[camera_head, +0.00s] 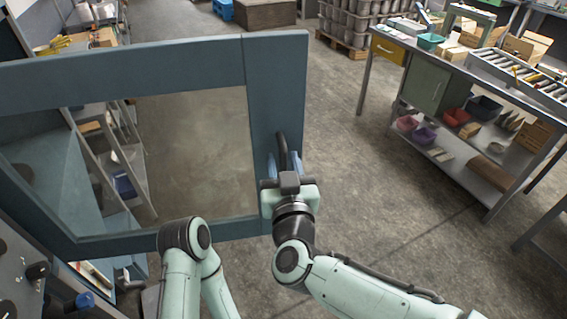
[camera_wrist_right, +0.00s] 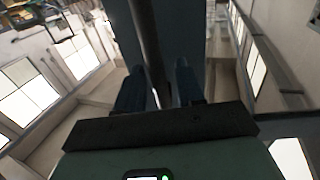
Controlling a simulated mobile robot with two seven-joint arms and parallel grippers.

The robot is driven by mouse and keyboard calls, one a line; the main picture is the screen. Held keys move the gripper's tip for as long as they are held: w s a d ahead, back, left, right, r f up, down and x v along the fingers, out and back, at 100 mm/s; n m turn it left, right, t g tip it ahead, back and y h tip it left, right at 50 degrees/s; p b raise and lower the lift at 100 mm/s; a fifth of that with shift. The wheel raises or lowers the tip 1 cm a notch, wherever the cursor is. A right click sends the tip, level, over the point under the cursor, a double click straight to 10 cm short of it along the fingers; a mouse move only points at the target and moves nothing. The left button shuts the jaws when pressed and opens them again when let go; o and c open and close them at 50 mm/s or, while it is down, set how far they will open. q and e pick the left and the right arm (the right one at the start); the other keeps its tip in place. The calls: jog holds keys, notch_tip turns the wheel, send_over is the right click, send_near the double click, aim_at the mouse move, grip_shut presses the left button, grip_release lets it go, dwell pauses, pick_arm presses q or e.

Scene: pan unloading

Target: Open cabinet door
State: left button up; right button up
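The cabinet door (camera_head: 275,85) is a blue-grey frame around a see-through pane. It stands swung out across the left half of the head view. Its dark bar handle (camera_head: 281,148) is on the right part of the frame. My right gripper (camera_head: 283,163) is at the handle, its blue fingers on either side of the bar. In the right wrist view the handle (camera_wrist_right: 146,40) runs between the fingers of my right gripper (camera_wrist_right: 158,85), with a gap showing beside it. Light green arm links show at the bottom centre; my left gripper is not in view.
A workbench (camera_head: 478,88) with bins, a lower shelf and a roller track stands at the right. A pallet of stacked containers (camera_head: 350,22) is at the back. Grey floor (camera_head: 350,165) is clear between door and bench. Knobs (camera_head: 37,270) show at lower left.

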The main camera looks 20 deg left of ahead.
jog(key=shift+s+d, duration=0.1)
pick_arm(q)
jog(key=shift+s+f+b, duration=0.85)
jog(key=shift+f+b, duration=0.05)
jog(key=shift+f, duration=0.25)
pick_arm(e)
jog(key=v, duration=1.3)
